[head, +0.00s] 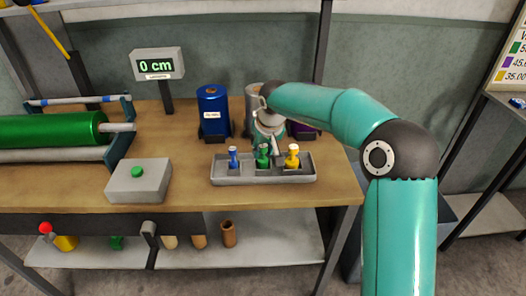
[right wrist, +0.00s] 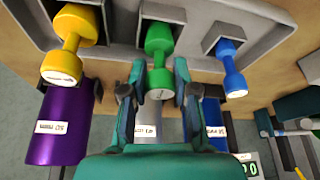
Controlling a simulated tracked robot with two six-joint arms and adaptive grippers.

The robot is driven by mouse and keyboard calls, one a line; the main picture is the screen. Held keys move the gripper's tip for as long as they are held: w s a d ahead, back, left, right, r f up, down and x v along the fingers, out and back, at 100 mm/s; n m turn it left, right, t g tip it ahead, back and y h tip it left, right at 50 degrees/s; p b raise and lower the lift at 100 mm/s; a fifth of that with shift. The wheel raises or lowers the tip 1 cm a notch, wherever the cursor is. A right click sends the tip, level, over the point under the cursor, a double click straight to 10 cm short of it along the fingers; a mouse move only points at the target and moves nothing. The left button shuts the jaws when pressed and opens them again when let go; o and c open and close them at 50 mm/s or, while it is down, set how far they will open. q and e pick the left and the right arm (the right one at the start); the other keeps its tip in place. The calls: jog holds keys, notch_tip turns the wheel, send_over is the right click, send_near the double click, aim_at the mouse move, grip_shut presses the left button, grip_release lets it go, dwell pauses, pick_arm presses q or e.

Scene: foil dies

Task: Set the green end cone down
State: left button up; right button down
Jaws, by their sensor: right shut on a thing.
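The green end cone (head: 263,155) is upright at the middle compartment of the grey tray (head: 262,182). It also shows in the right wrist view (right wrist: 159,42), its wide end at the middle compartment. I cannot tell whether it touches the tray floor. My right gripper (head: 266,143) reaches down from above and is shut on it; its fingers show in the right wrist view (right wrist: 158,82) either side of the cone's small end. A blue cone (head: 233,157) stands in the left compartment and a yellow cone (head: 292,157) in the right one. My left gripper is out of view.
Behind the tray stand a blue die (head: 213,110), a grey die (head: 252,95) and a purple die (right wrist: 62,125). A grey box with a green button (head: 138,172), a display reading 0 cm (head: 157,65) and a green roll (head: 50,130) are left. Bare wood lies before the tray.

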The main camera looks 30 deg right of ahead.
jog(key=shift+f, duration=0.2)
jog(key=c, duration=0.9)
grip_release()
jog(key=shift+f, duration=0.1)
jog(key=shift+r, duration=0.2)
jog(key=v, duration=1.1)
jog(key=shift+s+r, duration=0.25)
jog(key=shift+r, duration=0.1)
jog(key=shift+a, duration=0.1)
